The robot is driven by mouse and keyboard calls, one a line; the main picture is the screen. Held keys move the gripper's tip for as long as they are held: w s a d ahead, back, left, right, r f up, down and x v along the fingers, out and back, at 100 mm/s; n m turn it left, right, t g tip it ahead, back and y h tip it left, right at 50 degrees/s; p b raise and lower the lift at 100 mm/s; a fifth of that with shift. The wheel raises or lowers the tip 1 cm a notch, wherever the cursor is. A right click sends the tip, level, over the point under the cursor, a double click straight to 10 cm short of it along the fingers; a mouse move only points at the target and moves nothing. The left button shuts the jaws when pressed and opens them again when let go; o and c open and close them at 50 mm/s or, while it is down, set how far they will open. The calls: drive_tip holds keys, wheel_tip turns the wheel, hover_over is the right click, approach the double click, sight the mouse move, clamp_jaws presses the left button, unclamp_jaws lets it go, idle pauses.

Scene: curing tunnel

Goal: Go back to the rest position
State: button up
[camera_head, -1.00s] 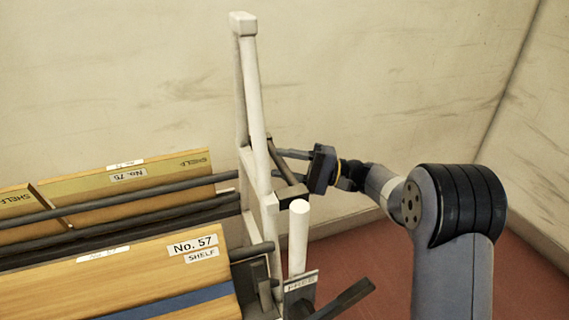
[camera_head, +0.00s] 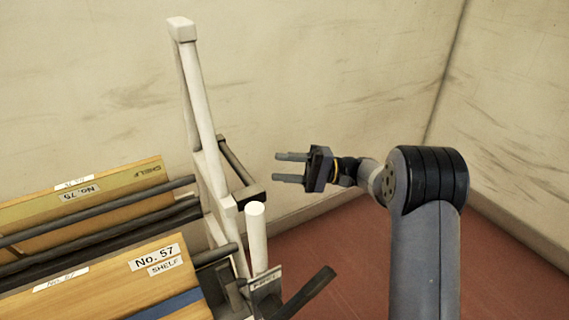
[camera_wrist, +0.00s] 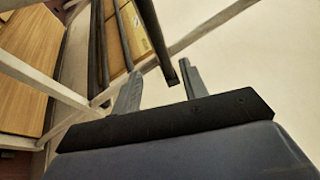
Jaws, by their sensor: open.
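My gripper (camera_head: 291,168) is open in the head view, with nothing between its two grey fingers. It points left toward a white frame (camera_head: 205,130) and stands apart from it, with a gap to the dark bar (camera_head: 237,160) on the frame. In the wrist view my gripper (camera_wrist: 158,90) shows its two fingers spread. A dark bar end (camera_wrist: 168,75) appears between them in that picture; its distance is hard to tell.
Wooden boards labelled No. 57 (camera_head: 110,285) and SHELF lie on dark rails (camera_head: 105,220) at the left. A white post (camera_head: 256,240) and a dark lever (camera_head: 305,293) stand in front of the frame. Red floor (camera_head: 365,260) is clear around my arm; walls close the back and right.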

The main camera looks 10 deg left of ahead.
sight(234, 162)
drive_tip(key=b+x, duration=0.2)
drive_tip(key=x, duration=0.8)
drive_tip(key=shift+s+a, duration=0.2)
drive_tip(key=shift+a, duration=0.15)
drive_tip(key=shift+s+a+r, duration=0.15)
drive_tip(key=shift+s+a, duration=0.2)
drive_tip(key=shift+a, duration=0.15)
